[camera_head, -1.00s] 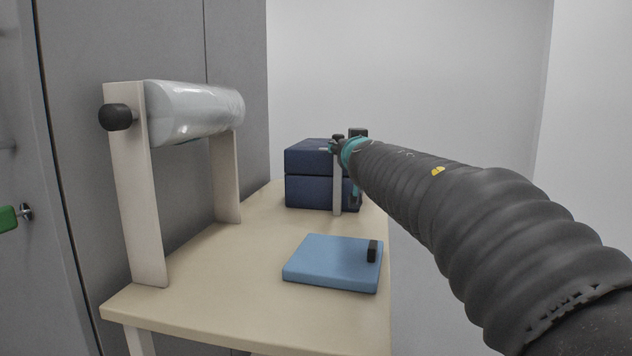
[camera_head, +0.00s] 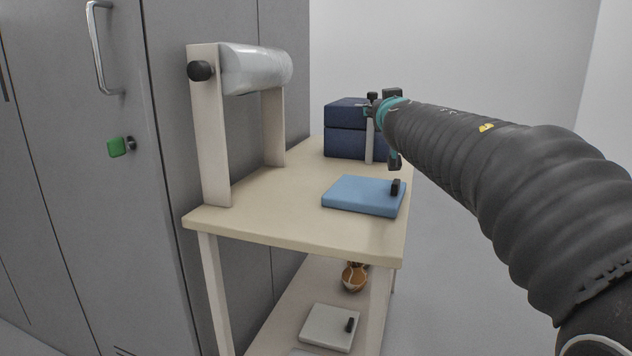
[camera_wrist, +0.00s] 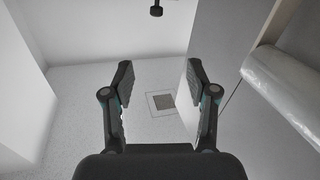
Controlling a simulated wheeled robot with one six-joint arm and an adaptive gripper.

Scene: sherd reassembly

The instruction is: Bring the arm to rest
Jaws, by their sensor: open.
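My arm (camera_head: 490,165) reaches in from the right in the head view, over the right side of the table. Its far end is beside the dark blue boxes, and my gripper is largely hidden there behind the arm. In the wrist view my gripper (camera_wrist: 160,95) is open, with its two fingers well apart and nothing between them. Beyond the fingers are the pale floor and a small square floor plate (camera_wrist: 163,102).
A tan table (camera_head: 260,215) holds a plastic roll (camera_head: 255,70) on a stand, a blue pad (camera_head: 362,194) and dark blue boxes (camera_head: 343,142). On the lower shelf are an orange-brown pot (camera_head: 353,278) and a white pad (camera_head: 325,328). Grey cabinets (camera_head: 100,190) stand left.

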